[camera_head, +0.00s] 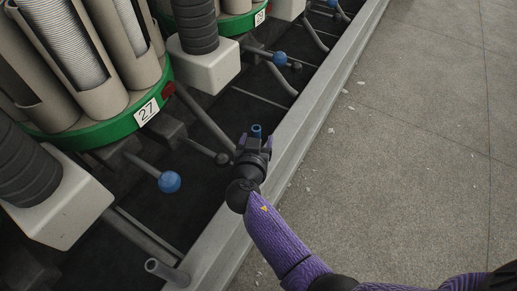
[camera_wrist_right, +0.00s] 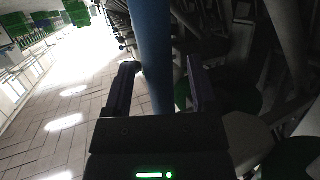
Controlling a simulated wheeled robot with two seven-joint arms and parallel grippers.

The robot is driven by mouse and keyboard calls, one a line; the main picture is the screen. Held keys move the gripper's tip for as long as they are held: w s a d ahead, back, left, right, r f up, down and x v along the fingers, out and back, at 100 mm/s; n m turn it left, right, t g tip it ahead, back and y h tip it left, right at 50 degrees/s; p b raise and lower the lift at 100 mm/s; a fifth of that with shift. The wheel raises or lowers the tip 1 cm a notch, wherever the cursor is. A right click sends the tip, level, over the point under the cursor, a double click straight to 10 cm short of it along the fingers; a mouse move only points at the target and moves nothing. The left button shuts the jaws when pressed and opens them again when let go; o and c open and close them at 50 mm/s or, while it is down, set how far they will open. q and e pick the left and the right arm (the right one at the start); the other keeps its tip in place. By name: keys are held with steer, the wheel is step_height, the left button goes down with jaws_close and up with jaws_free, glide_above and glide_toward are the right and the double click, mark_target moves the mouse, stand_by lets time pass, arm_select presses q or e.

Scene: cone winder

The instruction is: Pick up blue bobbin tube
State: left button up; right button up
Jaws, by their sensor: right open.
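The blue bobbin tube (camera_head: 256,130) stands at the machine's front rail, only its open top end showing in the head view. In the right wrist view the blue tube (camera_wrist_right: 150,50) runs upright between the two fingers. My right gripper (camera_head: 256,142) is at the tube, just below its top. In the wrist view the right gripper (camera_wrist_right: 160,72) is open, with one finger on each side of the tube and a visible gap, wider on the right. The tube's lower part is hidden behind the gripper. My left gripper is not in view.
Levers with blue balls (camera_head: 169,182) stick out near the green number 27 unit (camera_head: 95,131). A black ball knob (camera_head: 222,159) is just left of my gripper.

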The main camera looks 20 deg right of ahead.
jaws_close()
steer(key=shift+r, duration=0.1)
stand_by(0.4)
